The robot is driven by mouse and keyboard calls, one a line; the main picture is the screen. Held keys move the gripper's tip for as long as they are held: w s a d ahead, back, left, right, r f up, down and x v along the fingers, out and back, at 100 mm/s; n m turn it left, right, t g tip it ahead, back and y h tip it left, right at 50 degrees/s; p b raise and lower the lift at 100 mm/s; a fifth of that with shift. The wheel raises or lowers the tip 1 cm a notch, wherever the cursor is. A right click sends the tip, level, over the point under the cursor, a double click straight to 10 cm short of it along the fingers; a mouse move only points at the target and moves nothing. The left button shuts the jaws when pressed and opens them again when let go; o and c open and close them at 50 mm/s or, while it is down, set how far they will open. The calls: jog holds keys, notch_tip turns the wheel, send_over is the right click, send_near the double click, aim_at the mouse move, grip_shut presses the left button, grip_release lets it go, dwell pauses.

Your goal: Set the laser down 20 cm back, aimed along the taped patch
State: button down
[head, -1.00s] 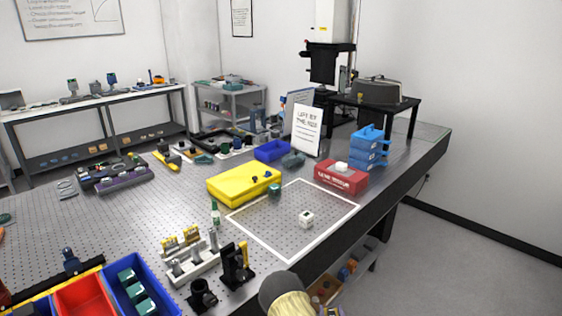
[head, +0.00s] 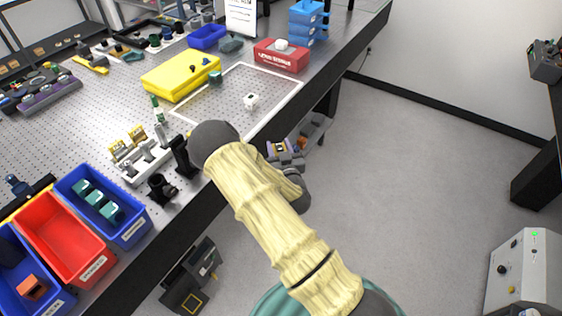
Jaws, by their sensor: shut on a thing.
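The taped patch (head: 292,103) is a white tape outline on the perforated optical table, at top centre in the head view. My gripper (head: 283,151) is just off the table's front edge, right of my arm's elbow and below the patch in the picture. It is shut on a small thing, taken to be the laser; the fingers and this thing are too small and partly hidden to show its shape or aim.
Black mounts (head: 182,157) and blue and red bins (head: 62,247) stand along the near edge. Open floor lies right. A shelf (head: 314,130) is under the table.

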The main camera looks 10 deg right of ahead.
jog(key=w+r, duration=0.3)
jog(key=r, duration=0.7)
jog(key=shift+w+d+r+p, duration=0.15)
jog(key=shift+w+d+p, duration=0.05)
jog(key=shift+w+p, duration=0.2)
